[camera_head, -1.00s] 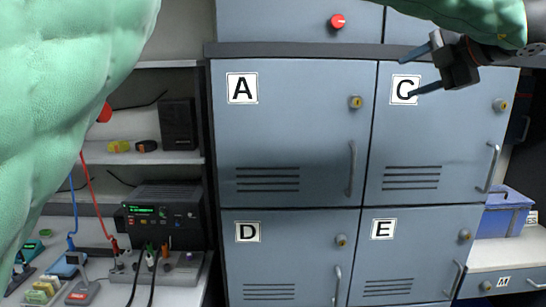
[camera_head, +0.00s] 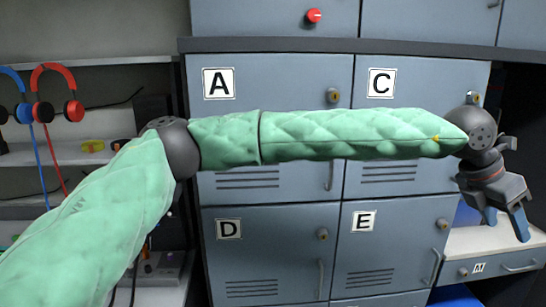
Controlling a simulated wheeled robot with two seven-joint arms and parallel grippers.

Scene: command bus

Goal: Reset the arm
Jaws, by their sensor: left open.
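My left arm, in a green quilted sleeve, comes in from the lower left in the head view. It bends at a dark elbow joint and stretches to the right across the front of the lockers. My left gripper (camera_head: 508,222) is at the right side, pointing down, with its blue-tipped fingers apart and nothing between them. It is in front of the area right of locker E (camera_head: 395,242), above a white counter. My right gripper does not show.
Grey lockers A (camera_head: 265,72), C (camera_head: 428,75) and D (camera_head: 265,235) are shut. Red and blue headphones (camera_head: 74,110) hang at the left above a shelf. A white counter with a drawer (camera_head: 490,268) stands at the lower right.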

